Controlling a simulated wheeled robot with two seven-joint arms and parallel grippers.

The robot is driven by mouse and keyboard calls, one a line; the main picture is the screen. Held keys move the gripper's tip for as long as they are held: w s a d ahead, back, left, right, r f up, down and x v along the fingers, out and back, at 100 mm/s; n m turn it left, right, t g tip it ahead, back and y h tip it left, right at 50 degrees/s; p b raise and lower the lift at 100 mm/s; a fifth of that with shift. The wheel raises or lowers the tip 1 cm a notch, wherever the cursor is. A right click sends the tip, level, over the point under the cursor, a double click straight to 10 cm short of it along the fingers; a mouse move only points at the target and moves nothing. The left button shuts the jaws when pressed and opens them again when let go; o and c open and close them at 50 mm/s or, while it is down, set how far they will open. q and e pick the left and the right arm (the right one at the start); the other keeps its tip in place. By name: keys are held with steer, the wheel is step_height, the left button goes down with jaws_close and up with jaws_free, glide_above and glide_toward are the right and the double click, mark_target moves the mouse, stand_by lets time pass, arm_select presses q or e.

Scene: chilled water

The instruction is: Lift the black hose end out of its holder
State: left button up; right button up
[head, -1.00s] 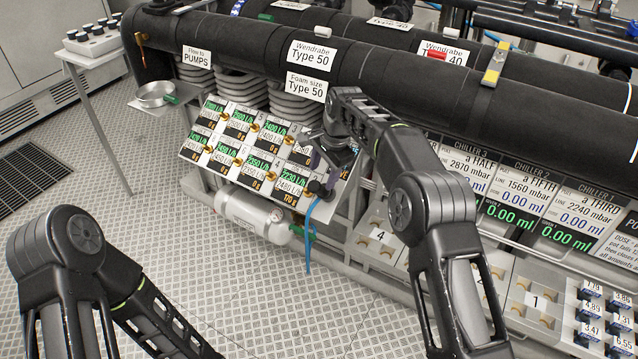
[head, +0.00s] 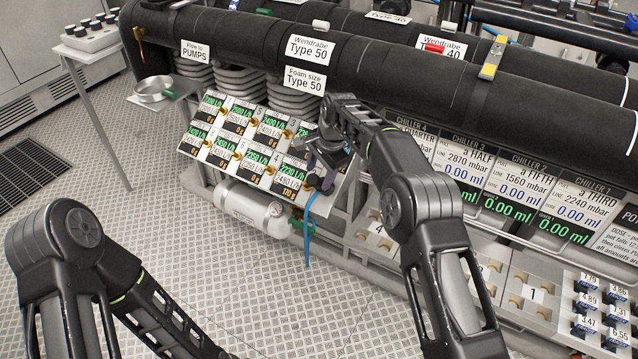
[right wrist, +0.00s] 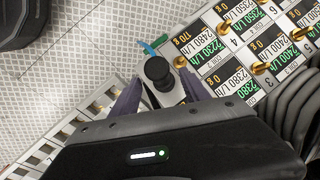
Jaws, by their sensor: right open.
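The black hose end (head: 314,181) stands at the lower right corner of the slanted readout panel, with a blue hose (head: 309,235) hanging below it. In the right wrist view the black hose end (right wrist: 158,72) shows as a round knob between the two purple-grey fingers. My right gripper (head: 318,166) is at the hose end, and its open fingers (right wrist: 158,88) stand on either side of it. I cannot tell whether they touch it. The holder is mostly hidden by the hose end and gripper. My left arm shows at the lower left, its gripper out of frame.
The readout panel (head: 242,147) with brass taps lies just left of the right gripper. A white cylinder (head: 250,208) sits below it. Thick black pipes (head: 400,70) run behind. A small side table (head: 88,42) stands at the far left. The floor in front is clear.

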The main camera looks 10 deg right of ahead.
steer(key=x, duration=0.4)
steer(key=shift+f, duration=0.2)
stand_by(0.3)
jaws_close()
stand_by(0.4)
steer(key=shift+r, duration=0.1)
